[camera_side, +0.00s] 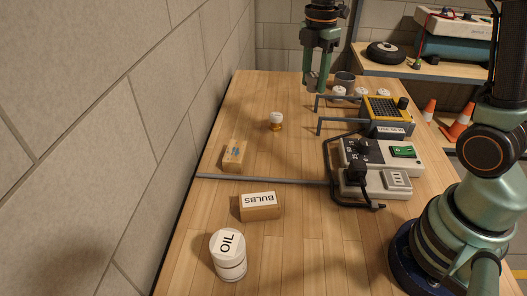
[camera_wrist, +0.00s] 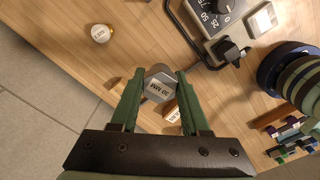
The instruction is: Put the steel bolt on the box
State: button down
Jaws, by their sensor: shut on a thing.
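My gripper (camera_wrist: 155,92) is shut on the grey steel bolt (camera_wrist: 158,86), whose flat head reads "30 MM" in the wrist view. In the side view my gripper (camera_side: 318,86) hangs in the air over the far part of the bench, and I cannot make out the bolt there. A brown box labelled BULBS (camera_side: 260,213) lies on the near part of the bench, apart from my gripper. A smaller brown box (camera_side: 233,155) lies farther back by the left edge. Part of a labelled brown box (camera_wrist: 172,112) shows below the bolt in the wrist view, partly hidden by a finger.
A white OIL can (camera_side: 229,263) stands at the front. A small white-capped jar (camera_side: 276,121) stands mid-bench. A grey bar (camera_side: 260,179) crosses the bench. A power strip (camera_side: 378,181) with a black cord and a yellow device (camera_side: 386,108) are on the right. Open wood lies around the jar.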

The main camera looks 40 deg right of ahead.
jog(key=s+a+r+n, duration=0.1)
jog(key=a+r+n, duration=0.15)
jog(key=a, duration=0.85)
jog(key=r+n, duration=0.2)
jog(key=n, duration=0.2)
send_over(259, 199)
notch_tip(259, 199, down, 20)
jog(key=shift+r, duration=0.1)
jog(key=shift+f, duration=0.2)
jog(key=shift+c, duration=1.9)
grip_release()
